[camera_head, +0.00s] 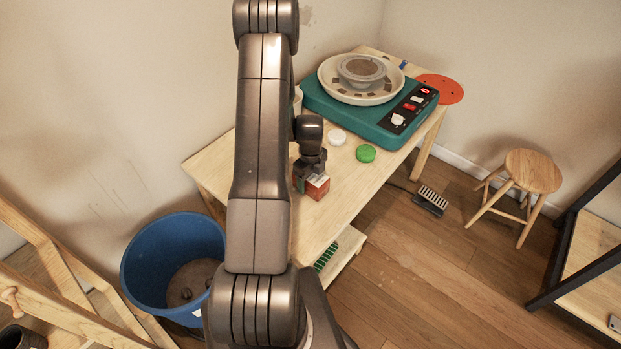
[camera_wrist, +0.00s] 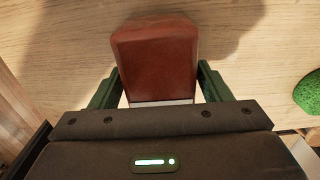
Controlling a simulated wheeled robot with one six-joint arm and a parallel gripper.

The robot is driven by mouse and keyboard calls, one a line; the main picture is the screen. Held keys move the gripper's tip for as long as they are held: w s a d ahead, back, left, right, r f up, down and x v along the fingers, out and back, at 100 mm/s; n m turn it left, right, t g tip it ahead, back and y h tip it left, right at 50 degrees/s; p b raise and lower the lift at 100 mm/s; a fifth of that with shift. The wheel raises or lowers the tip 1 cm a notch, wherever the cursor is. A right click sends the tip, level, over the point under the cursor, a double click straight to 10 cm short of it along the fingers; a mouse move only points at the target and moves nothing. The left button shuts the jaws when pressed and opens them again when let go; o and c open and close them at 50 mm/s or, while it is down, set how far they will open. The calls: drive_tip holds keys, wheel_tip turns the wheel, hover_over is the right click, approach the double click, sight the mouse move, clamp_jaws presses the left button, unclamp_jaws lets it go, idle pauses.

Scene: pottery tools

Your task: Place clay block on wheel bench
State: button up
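The clay block (camera_head: 317,186), reddish-brown with a pale band, is at the wooden bench (camera_head: 343,205), left of the wheel. It fills the upper middle of the wrist view (camera_wrist: 156,58). My gripper (camera_head: 309,180) points down at it, and its two dark green fingers (camera_wrist: 159,80) lie along both sides of the block. They look to be touching it, so the gripper appears shut on it. I cannot tell whether the block is resting on the bench or slightly raised. The teal pottery wheel (camera_head: 378,124) with its pale round pan (camera_head: 330,88) stands at the bench's far end.
A white round piece (camera_head: 337,137) and a green round piece (camera_head: 366,153) lie between block and wheel. An orange disc (camera_head: 440,88) is at the far right.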

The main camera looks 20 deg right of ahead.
drive_tip(key=shift+o, duration=0.6)
drive_tip(key=shift+r, duration=0.2)
wheel_tip(320, 180, up, 12)
drive_tip(key=b, duration=0.2)
